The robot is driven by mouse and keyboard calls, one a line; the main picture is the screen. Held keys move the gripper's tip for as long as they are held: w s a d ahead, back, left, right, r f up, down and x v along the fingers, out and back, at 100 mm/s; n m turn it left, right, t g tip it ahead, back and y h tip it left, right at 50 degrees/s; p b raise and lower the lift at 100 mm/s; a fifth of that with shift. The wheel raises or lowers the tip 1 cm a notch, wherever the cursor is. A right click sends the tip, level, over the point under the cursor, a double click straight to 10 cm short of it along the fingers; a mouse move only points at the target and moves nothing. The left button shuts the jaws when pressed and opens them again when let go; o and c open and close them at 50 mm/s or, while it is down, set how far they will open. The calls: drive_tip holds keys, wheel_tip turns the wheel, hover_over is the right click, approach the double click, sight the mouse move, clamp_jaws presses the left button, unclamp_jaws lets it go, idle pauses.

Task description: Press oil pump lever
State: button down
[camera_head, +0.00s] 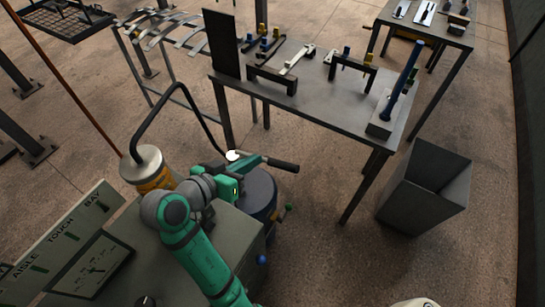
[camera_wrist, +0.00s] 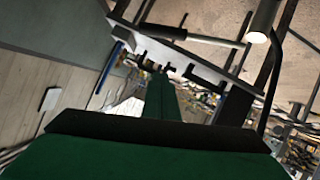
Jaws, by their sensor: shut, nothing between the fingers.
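A lever with a dark grip (camera_head: 283,165) sticks out to the right above a dark blue-grey drum (camera_head: 262,192) in the head view. In the wrist view, a pale bar with a dark grip (camera_wrist: 200,38), which looks like this lever, crosses the top, beyond my fingers. My gripper (camera_head: 250,161) is shut and empty, at the lever's left end above the drum. Its green fingers (camera_wrist: 161,80) are together in the middle of the wrist view. I cannot tell whether they touch the lever. My wrist and arm hide part of the drum and the lever's inner end.
A grey cabinet (camera_head: 245,236) lies beneath my arm. A metal table (camera_head: 300,100) with clamps stands behind, and a grey bin (camera_head: 425,190) at right. Floor between drum and bin is clear.

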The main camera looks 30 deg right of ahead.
hover_over(276, 162)
drive_tip(key=f, duration=0.4)
drive_tip(key=shift+s+a+f, duration=0.1)
drive_tip(key=shift+s+a, duration=0.1)
drive_tip(key=shift+a, duration=0.1)
drive_tip(key=shift+s+a+f, duration=0.1)
drive_tip(key=shift+s+f, duration=0.15)
drive_tip(key=shift+f, duration=0.35)
drive_tip(key=shift+s+a+f, duration=0.1)
drive_tip(key=shift+s+f, duration=0.15)
drive_tip(key=shift+f, duration=0.35)
drive_tip(key=shift+s+f, duration=0.25)
drive_tip(key=shift+f, duration=0.35)
